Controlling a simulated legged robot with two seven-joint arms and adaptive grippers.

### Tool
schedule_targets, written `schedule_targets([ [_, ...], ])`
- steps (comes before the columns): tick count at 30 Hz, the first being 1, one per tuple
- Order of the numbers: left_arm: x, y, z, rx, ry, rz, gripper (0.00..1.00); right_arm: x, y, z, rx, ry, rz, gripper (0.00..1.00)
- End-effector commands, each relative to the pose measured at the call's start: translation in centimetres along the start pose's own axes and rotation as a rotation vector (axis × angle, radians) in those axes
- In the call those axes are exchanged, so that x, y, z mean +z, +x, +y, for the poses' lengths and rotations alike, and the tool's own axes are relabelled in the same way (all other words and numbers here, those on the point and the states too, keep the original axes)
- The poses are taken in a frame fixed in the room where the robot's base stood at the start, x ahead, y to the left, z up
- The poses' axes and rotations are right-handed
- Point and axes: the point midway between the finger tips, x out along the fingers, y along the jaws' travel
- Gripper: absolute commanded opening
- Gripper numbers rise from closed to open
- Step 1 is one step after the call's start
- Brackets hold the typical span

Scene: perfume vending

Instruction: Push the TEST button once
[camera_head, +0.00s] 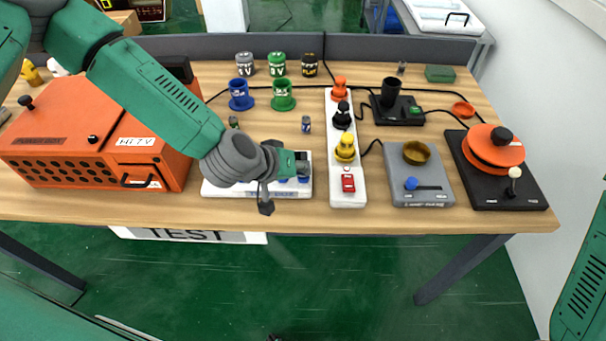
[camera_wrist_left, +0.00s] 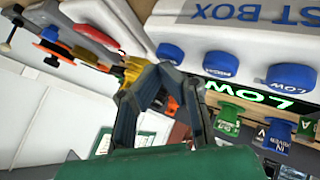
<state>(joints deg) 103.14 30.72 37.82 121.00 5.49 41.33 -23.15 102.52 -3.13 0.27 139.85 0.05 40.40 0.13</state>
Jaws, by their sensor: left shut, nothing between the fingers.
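The white test box (camera_head: 225,188) sits at the table's front edge, partly hidden by my left arm. In the left wrist view the box (camera_wrist_left: 240,33) carries the letters "ST BOX" and round blue buttons. One button (camera_wrist_left: 291,77) seems to read "LOW"; the labels on the middle button (camera_wrist_left: 220,64) and the left button (camera_wrist_left: 170,52) are too small to read surely. A dark display (camera_wrist_left: 245,94) glows green with "LOW". My right gripper is out of view.
An orange machine (camera_head: 100,140) stands left of the box. A white strip (camera_head: 347,190) with several knobbed parts, a grey device (camera_head: 415,170) and a black base with an orange disc (camera_head: 495,150) stand to the right. Blue and green cups stand behind. A "TEST" sign (camera_head: 190,236) shows below the table edge.

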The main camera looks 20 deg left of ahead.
Motion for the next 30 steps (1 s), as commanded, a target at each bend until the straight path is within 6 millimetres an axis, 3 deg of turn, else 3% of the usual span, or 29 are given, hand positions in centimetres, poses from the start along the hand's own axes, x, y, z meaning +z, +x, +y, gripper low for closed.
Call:
schedule_targets([
  [19, 0.2, 0.3, -0.2, -0.001, 0.000, -0.001, 0.00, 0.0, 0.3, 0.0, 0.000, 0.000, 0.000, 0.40],
  [30, -0.6, -0.9, 0.7, -0.001, 0.002, -0.001, 0.00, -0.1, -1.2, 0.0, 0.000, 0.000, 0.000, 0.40],
])
